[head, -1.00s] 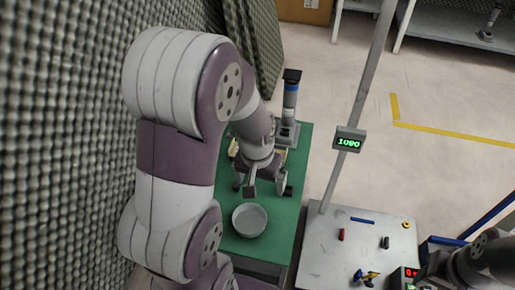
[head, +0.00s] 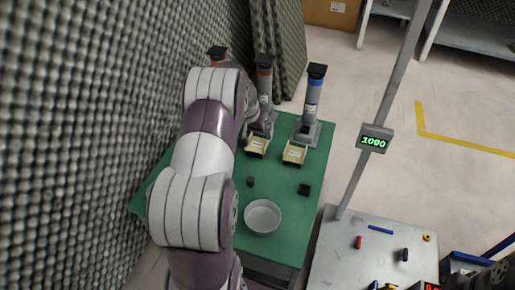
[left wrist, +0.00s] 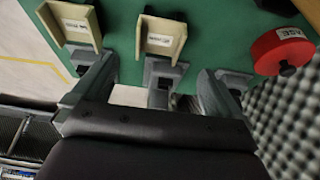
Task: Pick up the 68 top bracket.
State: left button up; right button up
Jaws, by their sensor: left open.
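I cannot pick out by its label which thing is the 68 top bracket; the labels are too small to read. Two small dark pieces lie on the green table (head: 285,200): a black block (head: 304,190) on the right and a smaller dark piece (head: 251,182) to its left. My left arm reaches over the table's left side and hides part of it; its gripper is hidden in the head view. My right gripper is not in view.
Grey dispenser-like stands (head: 310,105) line the table's back, with cream labelled trays (head: 294,154) before them. A red round part (left wrist: 282,50) shows in the left wrist view. A foam wall (head: 75,150) borders the left.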

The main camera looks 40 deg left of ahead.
pick_arm(q)
jog(key=b, duration=0.2)
send_over(258, 143)
jog(key=s, duration=0.2)
jog(key=f, duration=0.4)
jog(key=shift+s+d, duration=0.15)
jog(key=shift+d, duration=0.15)
jog(key=b+x, duration=0.3)
jog(key=x, duration=0.1)
jog(key=shift+s+d+f+b, duration=0.1)
jog(key=shift+d+f+b, duration=0.05)
jog(key=shift+f+b, duration=0.15)
jog(key=shift+w+f, duration=0.2)
jog(key=shift+f, duration=0.1)
jog(key=shift+r, duration=0.25)
jog(key=c, duration=1.1)
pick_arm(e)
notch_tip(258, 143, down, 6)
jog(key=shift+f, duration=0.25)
